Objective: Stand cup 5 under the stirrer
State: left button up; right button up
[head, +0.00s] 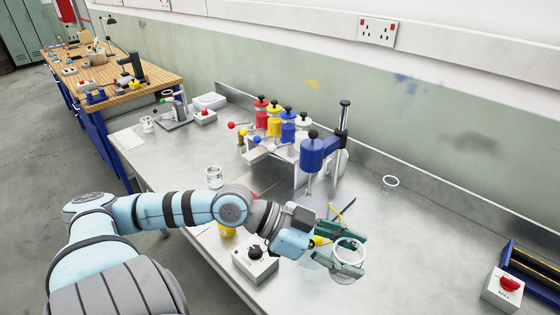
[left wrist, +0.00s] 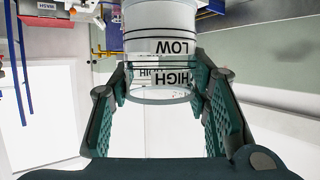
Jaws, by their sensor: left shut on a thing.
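My left gripper (head: 345,258) has its green fingers closed around a clear cup (head: 349,248) with a pale rim, at the front of the steel bench. In the left wrist view the cup (left wrist: 160,60) sits between the fingers (left wrist: 160,105), and its printed LOW and HIGH marks show upside down. I cannot read a cup number. The stirrer (head: 315,152) is a blue head on a dark post, with a thin shaft pointing down, behind and left of the held cup. The cup is apart from it. My right gripper is not in view.
Clear cups stand at the right (head: 390,184), left of the stirrer (head: 213,174) and far left (head: 147,125). Coloured dispensers (head: 275,120) stand behind the stirrer. A knob box (head: 256,264) is near my arm. A red-button box (head: 503,289) stands at right. The bench right of the stirrer is mostly clear.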

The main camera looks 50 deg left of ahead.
pick_arm(q)
jog(key=w+a+f+n+t+y+b, duration=0.5)
jog(key=w+a+n+y+b, duration=0.15)
jog(key=w+a, duration=0.35)
jog(key=w+a+n+y, duration=0.2)
jog(key=a+n+y, duration=0.65)
jog(key=a, duration=0.35)
jog(key=shift+y, duration=0.3)
jog(key=f+b, duration=0.1)
jog(key=f, duration=0.4)
jog(key=f+b, duration=0.2)
jog(key=f, duration=0.2)
jog(key=f+b, duration=0.1)
jog(key=f, duration=0.4)
jog(key=shift+s+a+f+b, duration=0.25)
jog(key=shift+f+b, duration=0.1)
jog(key=shift+b, duration=0.05)
jog(key=w, duration=0.2)
jog(key=w+a, duration=0.1)
jog(key=w, duration=0.1)
jog(key=w+a, duration=0.1)
jog(key=w, duration=0.1)
jog(key=shift+w+a+r+b, duration=0.1)
jog(key=shift+w+r+b, duration=0.05)
jog(key=shift+r+b, duration=0.2)
jog(key=shift+w+a+f, duration=0.15)
jog(key=shift+w+f, duration=0.4)
jog(key=shift+f, duration=0.15)
jog(key=shift+r, duration=0.1)
